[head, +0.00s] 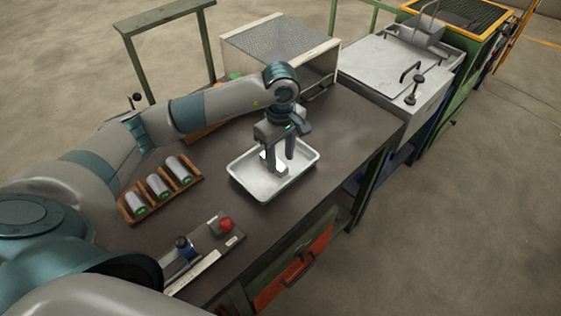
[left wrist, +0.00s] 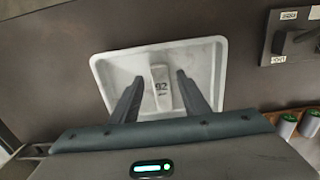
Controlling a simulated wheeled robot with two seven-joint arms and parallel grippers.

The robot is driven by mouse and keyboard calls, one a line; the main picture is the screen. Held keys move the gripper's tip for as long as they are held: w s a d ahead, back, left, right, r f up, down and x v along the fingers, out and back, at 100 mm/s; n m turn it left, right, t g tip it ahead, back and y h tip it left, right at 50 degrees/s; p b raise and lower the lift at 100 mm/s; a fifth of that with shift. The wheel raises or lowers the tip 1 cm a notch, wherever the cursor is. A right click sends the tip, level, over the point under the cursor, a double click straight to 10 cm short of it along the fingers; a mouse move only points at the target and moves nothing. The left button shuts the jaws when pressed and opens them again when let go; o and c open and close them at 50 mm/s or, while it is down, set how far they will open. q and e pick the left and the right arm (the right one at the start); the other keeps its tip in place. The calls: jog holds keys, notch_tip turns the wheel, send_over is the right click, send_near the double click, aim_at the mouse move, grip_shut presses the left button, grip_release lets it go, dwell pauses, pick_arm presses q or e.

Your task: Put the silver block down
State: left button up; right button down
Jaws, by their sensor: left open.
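The silver block (left wrist: 161,88), marked 92, lies in the white tray (left wrist: 108,72) in the left wrist view. In the head view the tray (head: 248,186) stands on the dark workbench, and the block (head: 281,168) shows only in part behind my fingers. My left gripper (head: 280,166) points down into the tray. Its fingers (left wrist: 159,77) are open, one on each side of the block, with a gap showing beside it. My right gripper is not in view.
A wooden rack (head: 187,187) with several metal cylinders is left of the tray. A panel with a red button (head: 227,224) sits near the front edge. A mesh-topped box (head: 280,45) stands behind. The bench right of the tray is clear.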

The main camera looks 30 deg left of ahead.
aim_at(281, 166)
pick_arm(q)
notch_tip(281, 166, up, 10)
jog(key=b, duration=0.3)
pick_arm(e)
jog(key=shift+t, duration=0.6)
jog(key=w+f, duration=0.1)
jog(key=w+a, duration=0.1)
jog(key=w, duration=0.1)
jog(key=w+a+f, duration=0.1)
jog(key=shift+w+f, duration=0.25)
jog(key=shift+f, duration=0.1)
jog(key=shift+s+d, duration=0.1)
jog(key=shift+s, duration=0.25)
pick_arm(q)
jog(key=shift+a, duration=0.1)
